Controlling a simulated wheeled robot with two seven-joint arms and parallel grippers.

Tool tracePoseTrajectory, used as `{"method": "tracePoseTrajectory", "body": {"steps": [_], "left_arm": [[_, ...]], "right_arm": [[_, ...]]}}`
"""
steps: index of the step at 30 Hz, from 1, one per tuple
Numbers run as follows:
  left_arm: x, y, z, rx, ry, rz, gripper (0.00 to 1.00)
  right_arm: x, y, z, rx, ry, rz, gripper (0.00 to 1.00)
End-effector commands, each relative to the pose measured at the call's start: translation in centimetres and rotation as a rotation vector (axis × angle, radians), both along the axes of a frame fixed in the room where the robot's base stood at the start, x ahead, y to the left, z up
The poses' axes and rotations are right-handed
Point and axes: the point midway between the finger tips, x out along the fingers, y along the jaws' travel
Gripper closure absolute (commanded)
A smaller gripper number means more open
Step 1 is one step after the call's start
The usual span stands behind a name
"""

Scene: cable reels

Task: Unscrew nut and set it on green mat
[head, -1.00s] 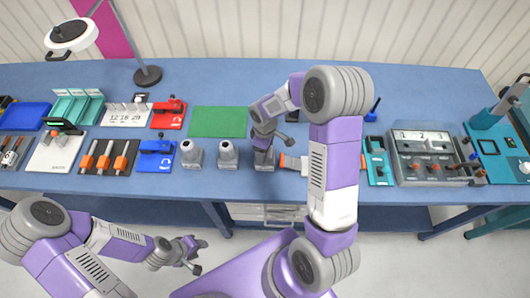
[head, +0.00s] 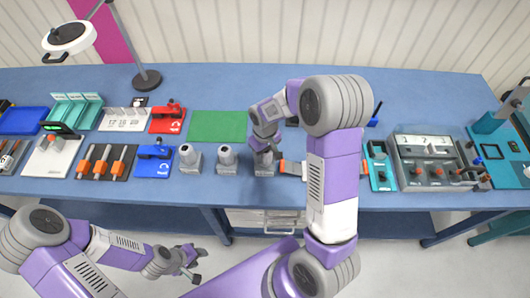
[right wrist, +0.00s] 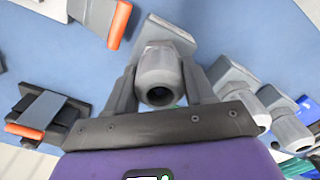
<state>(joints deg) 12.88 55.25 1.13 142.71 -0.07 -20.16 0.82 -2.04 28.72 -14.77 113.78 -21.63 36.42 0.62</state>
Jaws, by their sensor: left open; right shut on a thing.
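A grey nut (right wrist: 158,75) with a dark round opening sits between the fingers of my right gripper (right wrist: 160,82) in the right wrist view. A grey block (right wrist: 172,30) shows right behind it, and I cannot tell how far the nut is turned off. In the head view my right gripper (head: 264,150) is over this block (head: 264,168), the right one of a row of 3, and the arm partly hides it. The green mat (head: 217,126) lies flat and bare behind the row. My left gripper (head: 190,260) is open and empty in front of the table, low down.
Two like grey fittings (head: 190,158) (head: 227,158) stand left of the gripped one. Orange-handled tools (head: 103,162), a blue device (head: 154,161) and a red one (head: 167,118) are further left. A grey control box (head: 425,162) is at right. The table behind the mat is clear.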

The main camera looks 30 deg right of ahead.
Motion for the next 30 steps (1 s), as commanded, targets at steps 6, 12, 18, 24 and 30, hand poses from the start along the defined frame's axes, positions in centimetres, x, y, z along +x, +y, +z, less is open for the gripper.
{"method": "tracePoseTrajectory", "body": {"steps": [6,12,18,24,30], "left_arm": [[0.0,0.0,0.1,0.0,0.0,0.0,0.57],[0.0,0.0,0.6,0.0,0.0,0.0,0.57],[0.0,0.0,1.6,0.0,0.0,0.0,0.57],[0.0,0.0,3.0,0.0,0.0,0.0,0.57],[0.0,0.0,4.9,0.0,0.0,0.0,0.57]], "right_arm": [[0.0,0.0,0.0,0.001,0.001,0.13,0.83],[-0.1,0.0,0.1,0.002,0.001,0.458,0.83],[-0.1,0.0,0.1,0.002,0.002,0.786,0.83],[-0.1,0.0,0.2,0.002,0.002,1.122,0.83],[-0.1,0.0,0.3,0.005,0.002,1.467,0.83]]}}
